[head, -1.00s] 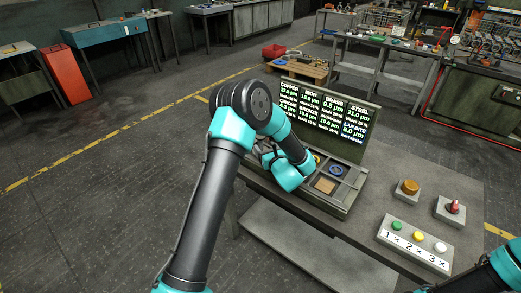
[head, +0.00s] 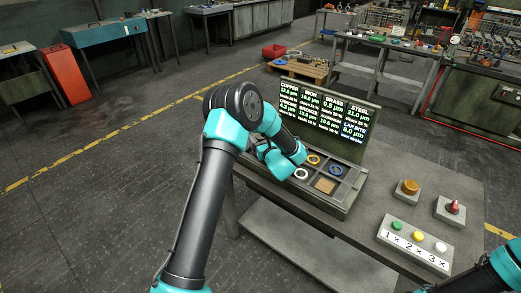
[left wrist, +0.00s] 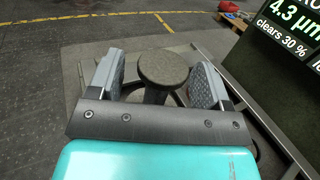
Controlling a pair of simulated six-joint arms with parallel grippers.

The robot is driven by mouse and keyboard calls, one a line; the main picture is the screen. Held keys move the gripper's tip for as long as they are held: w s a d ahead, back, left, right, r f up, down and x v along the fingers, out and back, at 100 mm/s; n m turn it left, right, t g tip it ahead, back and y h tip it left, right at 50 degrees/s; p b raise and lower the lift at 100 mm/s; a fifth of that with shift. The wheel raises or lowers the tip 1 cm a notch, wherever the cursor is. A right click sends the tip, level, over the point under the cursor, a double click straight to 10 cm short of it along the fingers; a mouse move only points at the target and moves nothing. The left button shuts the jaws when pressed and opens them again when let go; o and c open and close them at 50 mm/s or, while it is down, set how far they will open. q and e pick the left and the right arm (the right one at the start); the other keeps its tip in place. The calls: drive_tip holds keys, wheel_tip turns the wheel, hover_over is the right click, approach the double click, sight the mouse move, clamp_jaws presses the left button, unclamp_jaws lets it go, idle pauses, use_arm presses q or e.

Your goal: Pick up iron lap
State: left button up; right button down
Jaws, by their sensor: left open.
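A dark grey, round-topped piece on a narrower stem, which looks like the iron lap (left wrist: 163,66), stands upright in the left wrist view. My left gripper (left wrist: 157,78) is open, with one grey pad on either side of its round top. I see gaps between the top and both pads. Its lower part is hidden by the gripper body. In the head view my left arm covers the lap, above the left end of the compartment tray (head: 343,207). My right gripper is out of view; only teal parts of that arm show at the lower right.
A button box (head: 416,245), an orange knob (head: 408,187) and a red switch (head: 453,207) stand right.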

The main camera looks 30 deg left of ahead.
use_arm(q)
drive_tip(key=shift+c, duration=0.4)
clamp_jaws()
idle(0.4)
